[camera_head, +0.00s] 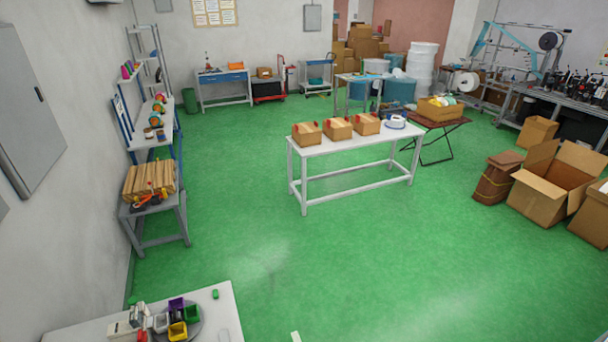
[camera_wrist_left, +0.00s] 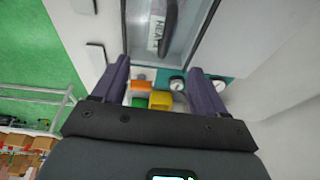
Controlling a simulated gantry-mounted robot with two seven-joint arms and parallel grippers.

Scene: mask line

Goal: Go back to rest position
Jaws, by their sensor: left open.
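My left gripper (camera_wrist_left: 158,68) shows in the left wrist view, with its two dark purple fingers spread apart. Nothing is held between them. Beyond the fingers is a pale machine front with a framed window (camera_wrist_left: 168,28). Below the window are a yellow block (camera_wrist_left: 160,100), an orange block (camera_wrist_left: 141,85), a green block (camera_wrist_left: 143,102) and small round gauges (camera_wrist_left: 177,84). I cannot tell how far the fingers are from them. Neither of my arms shows in the head view, and my right gripper is in neither view.
A white table (camera_head: 322,148) with several cardboard boxes stands mid-room. A near table (camera_head: 226,312) with small coloured bins is at the lower left. Open cartons (camera_head: 552,185) stand at the right, shelves (camera_head: 150,140) along the left wall. The green floor (camera_head: 380,270) in front is clear.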

